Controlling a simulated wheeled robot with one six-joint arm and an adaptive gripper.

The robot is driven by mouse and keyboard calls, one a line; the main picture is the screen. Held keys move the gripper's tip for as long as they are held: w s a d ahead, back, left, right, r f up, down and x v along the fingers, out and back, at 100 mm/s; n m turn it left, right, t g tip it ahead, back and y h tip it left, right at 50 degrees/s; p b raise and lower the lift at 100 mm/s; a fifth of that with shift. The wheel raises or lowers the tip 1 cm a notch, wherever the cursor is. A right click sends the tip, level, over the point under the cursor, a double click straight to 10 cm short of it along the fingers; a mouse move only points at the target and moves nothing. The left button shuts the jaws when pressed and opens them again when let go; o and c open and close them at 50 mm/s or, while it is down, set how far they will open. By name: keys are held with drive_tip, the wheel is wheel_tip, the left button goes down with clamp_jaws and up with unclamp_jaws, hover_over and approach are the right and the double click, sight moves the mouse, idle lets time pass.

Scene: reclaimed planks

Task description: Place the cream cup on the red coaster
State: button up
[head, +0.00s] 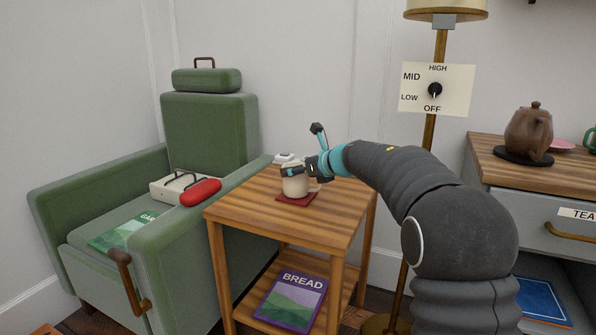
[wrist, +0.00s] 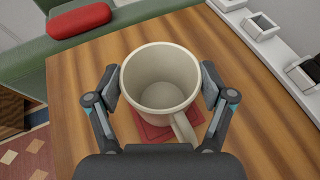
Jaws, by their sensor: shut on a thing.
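The cream cup (head: 295,184) is upright over the small side table in the head view. In the wrist view the cup (wrist: 160,82) is empty, with its handle toward the lower right. My gripper (wrist: 160,85) has a finger on each side of the cup and is shut on it; it also shows in the head view (head: 302,171). The red coaster (head: 298,197) lies on the table directly under the cup. In the wrist view the coaster (wrist: 160,133) is mostly hidden by the cup. I cannot tell whether the cup's base touches the coaster.
The wooden side table (head: 250,204) has a purple BREAD book (head: 291,298) on its lower shelf. A small white device (head: 287,158) is at the table's back edge. A green armchair (head: 110,260) stands left, a lamp (head: 438,60) behind, and a cabinet (head: 520,180) right.

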drive_tip(key=shift+f, duration=0.15)
drive_tip(key=o, duration=1.2)
drive_tip(key=shift+o, duration=0.2)
drive_tip(key=shift+r, duration=0.2)
drive_tip(key=v, duration=1.2)
